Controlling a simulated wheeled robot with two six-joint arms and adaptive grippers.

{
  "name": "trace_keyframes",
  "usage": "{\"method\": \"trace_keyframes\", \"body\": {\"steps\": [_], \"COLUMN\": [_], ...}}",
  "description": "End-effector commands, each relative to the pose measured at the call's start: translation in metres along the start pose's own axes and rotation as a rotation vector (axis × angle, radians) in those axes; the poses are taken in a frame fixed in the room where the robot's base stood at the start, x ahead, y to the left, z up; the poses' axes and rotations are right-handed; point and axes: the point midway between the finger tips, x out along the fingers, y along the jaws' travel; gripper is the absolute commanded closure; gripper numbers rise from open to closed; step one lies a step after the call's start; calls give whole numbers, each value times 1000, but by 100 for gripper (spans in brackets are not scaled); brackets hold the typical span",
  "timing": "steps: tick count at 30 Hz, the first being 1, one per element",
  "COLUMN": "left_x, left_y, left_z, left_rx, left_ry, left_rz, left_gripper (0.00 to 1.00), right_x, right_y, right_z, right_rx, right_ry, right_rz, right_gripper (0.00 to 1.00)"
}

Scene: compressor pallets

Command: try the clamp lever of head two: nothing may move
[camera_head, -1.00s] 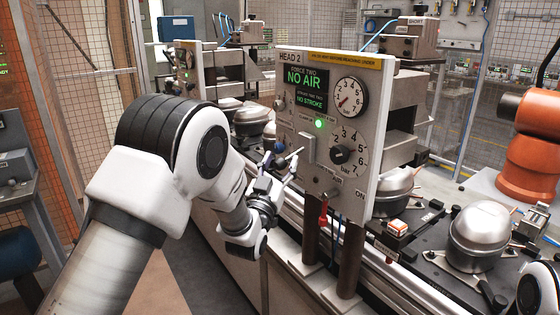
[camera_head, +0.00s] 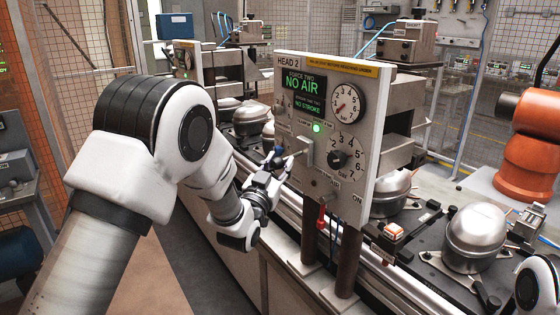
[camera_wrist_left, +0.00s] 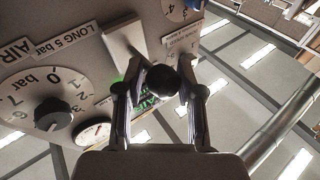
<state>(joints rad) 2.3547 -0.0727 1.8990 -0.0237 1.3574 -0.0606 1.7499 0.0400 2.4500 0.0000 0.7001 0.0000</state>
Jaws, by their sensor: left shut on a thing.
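The head two panel (camera_head: 322,175) stands upright, its display (camera_head: 304,85) reading "NO AIR" and "NO STROKE". The clamp lever's pale plate (camera_head: 305,153) sticks out from the panel's left part; it also shows in the left wrist view (camera_wrist_left: 124,42). My left gripper (camera_head: 277,164) is at the lever. In the left wrist view its fingers (camera_wrist_left: 164,88) are shut on the lever's dark ball knob (camera_wrist_left: 163,80). My right gripper is not in view.
A green lamp (camera_head: 317,128) is lit on the panel. A gauge (camera_head: 347,102) and a bar dial (camera_head: 343,158) sit right of the lever. A red handle (camera_head: 321,218) hangs below. Metal compressor domes (camera_head: 476,236) sit on the line; an orange robot (camera_head: 530,150) stands right.

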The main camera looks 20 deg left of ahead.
Motion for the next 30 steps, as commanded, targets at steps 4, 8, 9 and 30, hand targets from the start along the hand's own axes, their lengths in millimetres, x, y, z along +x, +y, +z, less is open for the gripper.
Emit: {"method": "trace_keyframes", "body": {"steps": [4,8,9,30], "left_x": [5,8,9,22], "left_y": [-6,-6,-6,-3], "left_z": [-21,-31,-33,-50], "left_rx": [58,119,136,321], "left_ry": [-88,-179,-207,-486], "left_rz": [18,45,52,133], "left_gripper": [100,100,100,100], "right_x": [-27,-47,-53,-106], "right_y": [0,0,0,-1], "right_z": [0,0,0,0], "right_rx": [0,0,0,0], "right_ry": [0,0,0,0], "right_rz": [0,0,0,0], "right_gripper": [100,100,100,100]}}
